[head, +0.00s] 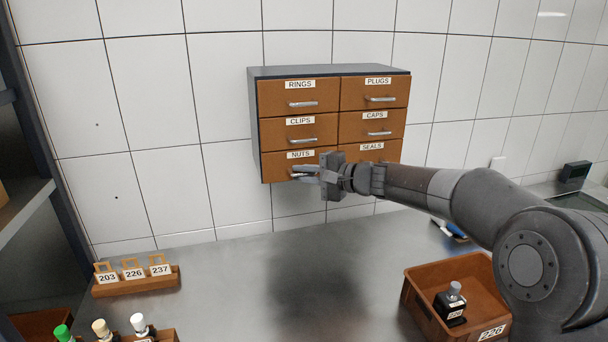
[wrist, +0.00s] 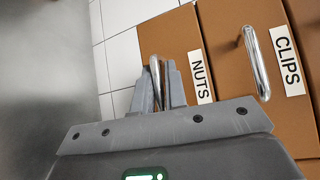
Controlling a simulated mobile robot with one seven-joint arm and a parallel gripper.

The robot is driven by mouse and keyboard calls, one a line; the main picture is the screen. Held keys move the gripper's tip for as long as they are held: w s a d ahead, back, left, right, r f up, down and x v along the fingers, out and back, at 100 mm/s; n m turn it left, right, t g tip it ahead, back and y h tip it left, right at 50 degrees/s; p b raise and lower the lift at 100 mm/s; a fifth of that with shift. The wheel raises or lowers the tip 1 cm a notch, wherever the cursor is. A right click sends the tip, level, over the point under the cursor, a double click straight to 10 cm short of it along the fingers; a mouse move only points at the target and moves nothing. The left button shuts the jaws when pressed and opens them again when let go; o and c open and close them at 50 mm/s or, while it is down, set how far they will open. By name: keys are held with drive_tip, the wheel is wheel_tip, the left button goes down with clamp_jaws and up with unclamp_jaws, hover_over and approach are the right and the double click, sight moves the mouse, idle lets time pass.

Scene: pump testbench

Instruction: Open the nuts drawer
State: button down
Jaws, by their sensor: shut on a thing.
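The nuts drawer (head: 274,168) is the bottom left drawer of a wall-mounted cabinet, with a brown front and a white NUTS label. Its front looks about flush with the drawers above, as far as I can tell. My gripper (head: 303,172) reaches in from the right and is shut on the nuts drawer's handle. In the wrist view the metal handle (wrist: 154,72) lies between my two fingers (wrist: 159,88), beside the NUTS label on the drawer front (wrist: 170,35). My fingers hide part of the handle.
The clips drawer (head: 272,134) is directly above, and the seals drawer (head: 388,150) is to the right, partly behind my gripper. Below is a metal bench (head: 240,270) with a tag rack (head: 137,284) at left and a brown bin (head: 420,302) at right. The bench middle is clear.

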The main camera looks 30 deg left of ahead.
drive_tip(key=shift+f, duration=0.25)
drive_tip(key=s+d, duration=0.9)
drive_tip(key=shift+d, duration=0.2)
drive_tip(key=shift+s, duration=0.1)
drive_tip(key=shift+f, duration=0.1)
drive_tip(key=c, duration=1.8)
unclamp_jaws()
drive_tip(key=shift+o, duration=1.4)
drive_tip(key=shift+a, duration=0.1)
drive_tip(key=shift+r, duration=0.2)
drive_tip(key=d+r, duration=0.1)
drive_tip(key=d, duration=0.9)
drive_tip(key=shift+d+r, duration=0.3)
drive_tip(key=shift+d, duration=0.05)
